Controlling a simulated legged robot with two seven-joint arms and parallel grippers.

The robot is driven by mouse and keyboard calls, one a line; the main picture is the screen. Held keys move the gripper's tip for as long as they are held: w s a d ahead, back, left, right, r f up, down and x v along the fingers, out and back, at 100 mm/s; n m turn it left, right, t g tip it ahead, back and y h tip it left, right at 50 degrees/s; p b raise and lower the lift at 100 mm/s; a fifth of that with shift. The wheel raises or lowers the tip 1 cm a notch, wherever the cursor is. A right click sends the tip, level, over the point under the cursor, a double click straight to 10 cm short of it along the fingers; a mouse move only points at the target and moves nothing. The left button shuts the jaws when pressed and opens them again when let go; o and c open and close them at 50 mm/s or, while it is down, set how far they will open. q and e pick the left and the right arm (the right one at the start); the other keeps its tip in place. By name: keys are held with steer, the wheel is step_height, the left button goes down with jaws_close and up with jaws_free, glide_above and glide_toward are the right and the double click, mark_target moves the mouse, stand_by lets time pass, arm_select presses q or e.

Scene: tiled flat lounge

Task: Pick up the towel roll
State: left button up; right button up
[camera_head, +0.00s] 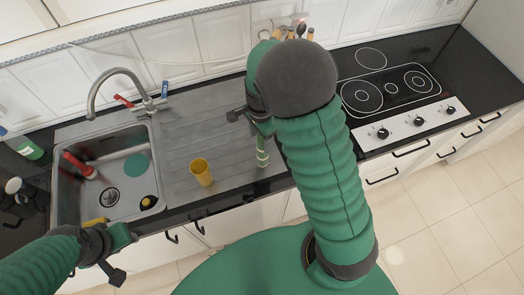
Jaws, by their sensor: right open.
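A slim, pale green banded upright thing (262,152) stands at the front right of the grey drainboard. It may be the towel roll, but its upper part is hidden by my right gripper, so I cannot be sure. My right gripper (257,124) is open, just above and behind it in the picture; I cannot tell whether they touch. My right arm hides the counter behind. My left gripper (117,256) is at the lower left, in front of the sink's front edge, with nothing seen in it. Its jaw opening is unclear.
A yellow cup (201,172) stands on the drainboard (190,120), left of the banded thing. The sink (136,168) holds several items under a tall faucet (118,72). A green bottle (22,146) is at far left. The cooktop (391,88) is right.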

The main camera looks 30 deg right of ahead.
mark_target(263, 158)
steer(key=f, duration=0.4)
steer(key=shift+s+d+f+p, duration=0.15)
steer(key=shift+s+f+p, duration=0.15)
steer(key=shift+s+p, duration=0.05)
steer(key=shift+w, duration=0.15)
steer(key=c, duration=0.4)
jaws_close()
